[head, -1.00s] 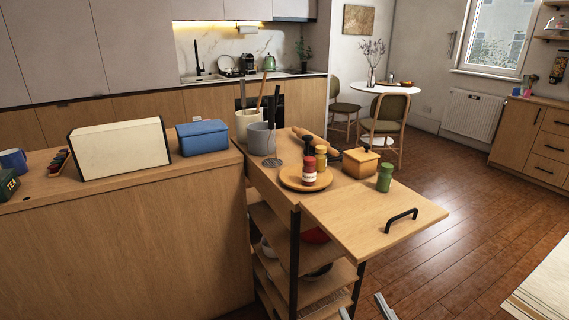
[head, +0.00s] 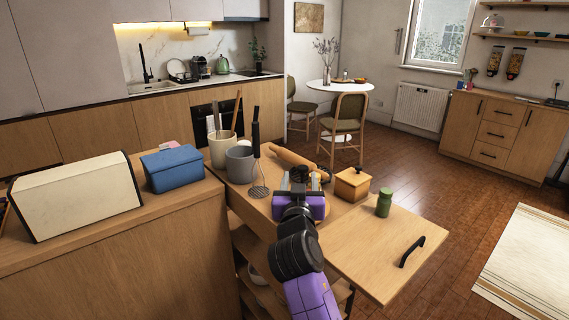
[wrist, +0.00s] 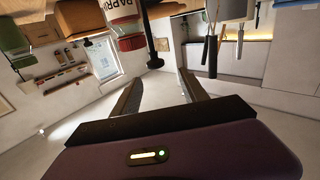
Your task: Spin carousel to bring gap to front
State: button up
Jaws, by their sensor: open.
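The carousel (head: 327,208) is a round wooden turntable on the side cart. In the head view my arm and gripper (head: 300,172) cover nearly all of it, and only a sliver of its right edge shows. The gap's position is hidden. In the wrist view, which looks upside down, a spice jar with a red cap and a paprika label (wrist: 126,18) hangs at the top, beyond my fingers. My gripper (wrist: 160,78) is open with nothing between its fingers. I cannot tell whether it touches the carousel.
A wooden lidded box (head: 352,185) and a green jar (head: 384,203) stand to the right. A rolling pin (head: 292,158) lies behind. A grey pot (head: 240,164) and an upright black-handled masher (head: 257,160) stand left. The handled leaf (head: 385,255) is mostly clear.

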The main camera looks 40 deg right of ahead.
aim_at(302, 171)
jog(key=shift+s+d+f+m, duration=0.1)
jog(key=shift+d+f+m, duration=0.1)
jog(key=shift+d+m, duration=0.1)
jog(key=p+x, duration=0.1)
jog(key=x, duration=0.6)
jog(key=shift+d+f, duration=0.1)
jog(key=shift+f, duration=0.05)
jog(key=shift+c, duration=0.2)
grip_shut()
dwell(1.0)
